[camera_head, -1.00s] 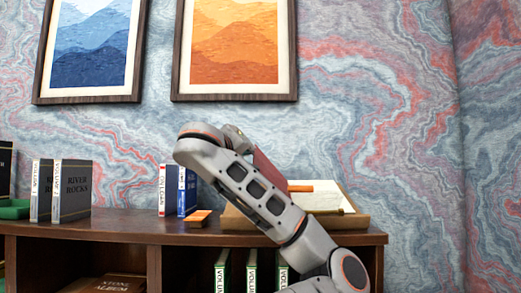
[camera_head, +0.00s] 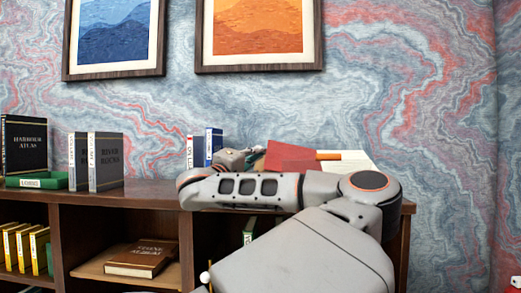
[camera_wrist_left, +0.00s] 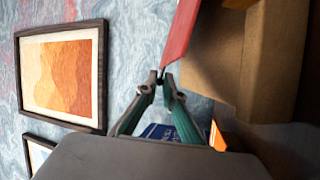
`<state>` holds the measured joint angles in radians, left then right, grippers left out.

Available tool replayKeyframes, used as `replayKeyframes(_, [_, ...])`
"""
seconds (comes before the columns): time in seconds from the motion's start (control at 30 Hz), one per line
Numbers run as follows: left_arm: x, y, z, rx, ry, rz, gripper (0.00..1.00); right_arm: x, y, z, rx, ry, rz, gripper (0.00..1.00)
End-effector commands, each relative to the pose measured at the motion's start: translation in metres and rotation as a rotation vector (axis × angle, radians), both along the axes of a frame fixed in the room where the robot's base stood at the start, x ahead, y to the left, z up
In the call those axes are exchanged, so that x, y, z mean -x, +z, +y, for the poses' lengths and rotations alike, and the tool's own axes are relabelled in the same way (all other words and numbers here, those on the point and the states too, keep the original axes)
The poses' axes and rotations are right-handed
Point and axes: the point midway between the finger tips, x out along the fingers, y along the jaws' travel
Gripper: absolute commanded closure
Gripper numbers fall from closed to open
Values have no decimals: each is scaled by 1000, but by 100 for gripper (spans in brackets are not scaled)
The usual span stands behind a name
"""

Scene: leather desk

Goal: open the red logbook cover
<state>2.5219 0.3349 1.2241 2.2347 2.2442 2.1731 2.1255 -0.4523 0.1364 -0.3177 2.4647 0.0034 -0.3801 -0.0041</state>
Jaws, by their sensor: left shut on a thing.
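The red logbook cover (camera_head: 292,157) stands tilted up at the left side of the open logbook, whose pale pages (camera_head: 345,160) show behind my arm. My left gripper (camera_head: 258,153) is at the cover's left edge, mostly hidden behind my own arm link. In the left wrist view, the fingertips of my left gripper (camera_wrist_left: 158,80) are shut on the lower edge of the red cover (camera_wrist_left: 181,32). The lower part of the logbook is hidden in the head view. My right gripper is not in view.
Blue and white books (camera_head: 206,147) stand left of my gripper. A tan block-like stand (camera_wrist_left: 270,55) is close beside the cover.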

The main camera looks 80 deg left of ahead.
Motion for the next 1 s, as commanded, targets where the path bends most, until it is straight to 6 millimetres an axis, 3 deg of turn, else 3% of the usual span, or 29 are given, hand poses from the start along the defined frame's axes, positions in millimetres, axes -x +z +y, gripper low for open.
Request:
replayKeyframes(0.47, [2, -2, 1, 3, -1, -14, 100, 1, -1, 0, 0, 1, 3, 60])
replayKeyframes(0.5, [2, -2, 1, 3, -1, -14, 87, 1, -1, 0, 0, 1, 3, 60])
replayKeyframes(0.6, [2, -2, 1, 3, -1, -14, 65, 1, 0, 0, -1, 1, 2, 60])
replayKeyframes(1.0, [4, -3, -1, 4, -1, -12, 65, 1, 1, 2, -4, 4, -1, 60])
